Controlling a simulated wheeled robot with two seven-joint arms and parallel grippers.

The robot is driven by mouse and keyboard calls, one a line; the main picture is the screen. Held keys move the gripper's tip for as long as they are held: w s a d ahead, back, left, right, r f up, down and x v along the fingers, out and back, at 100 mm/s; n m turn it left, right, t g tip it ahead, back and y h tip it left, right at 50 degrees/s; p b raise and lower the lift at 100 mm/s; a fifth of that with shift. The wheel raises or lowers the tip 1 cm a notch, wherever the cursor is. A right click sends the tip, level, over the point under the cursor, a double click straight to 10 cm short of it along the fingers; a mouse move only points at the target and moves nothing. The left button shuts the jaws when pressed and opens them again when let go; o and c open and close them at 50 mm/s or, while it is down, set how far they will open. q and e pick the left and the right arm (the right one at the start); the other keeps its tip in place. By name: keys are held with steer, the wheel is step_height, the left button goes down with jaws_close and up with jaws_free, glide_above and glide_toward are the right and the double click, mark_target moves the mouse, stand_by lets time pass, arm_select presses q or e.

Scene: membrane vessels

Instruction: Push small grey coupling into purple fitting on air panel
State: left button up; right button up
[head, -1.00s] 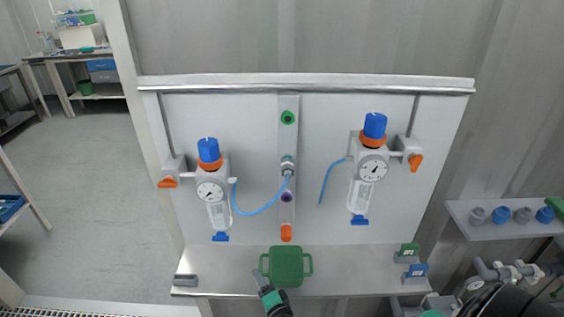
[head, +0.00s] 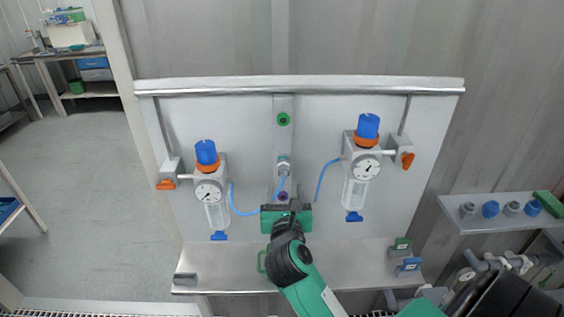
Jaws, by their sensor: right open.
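The purple fitting (head: 283,196) sits low on the narrow strip at the middle of the air panel (head: 330,225). Above it, a small grey coupling (head: 283,164) is on the strip, and the blue hose from the left regulator loops up to it. My right gripper (head: 287,206) is open, just below and in front of the purple fitting. I see nothing clearly between its fingers. Its green body and my arm hide the strip below the purple fitting. My left gripper is not in view.
Regulators with blue knobs stand left (head: 208,185) and right (head: 363,165). The right one's blue hose (head: 322,180) hangs loose. A side shelf (head: 480,222) holds grey and blue parts.

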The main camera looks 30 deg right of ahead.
mark_target(284, 177)
steer(key=shift+r, duration=0.1)
stand_by(0.3)
steer(key=x, duration=0.6)
steer(key=shift+w+d, duration=0.2)
steer(key=shift+w, duration=0.15)
steer(key=shift+p+x, duration=0.35)
steer(key=shift+x, duration=0.7)
steer(key=shift+p, duration=0.5)
jaws_close()
steer(key=shift+a, duration=0.1)
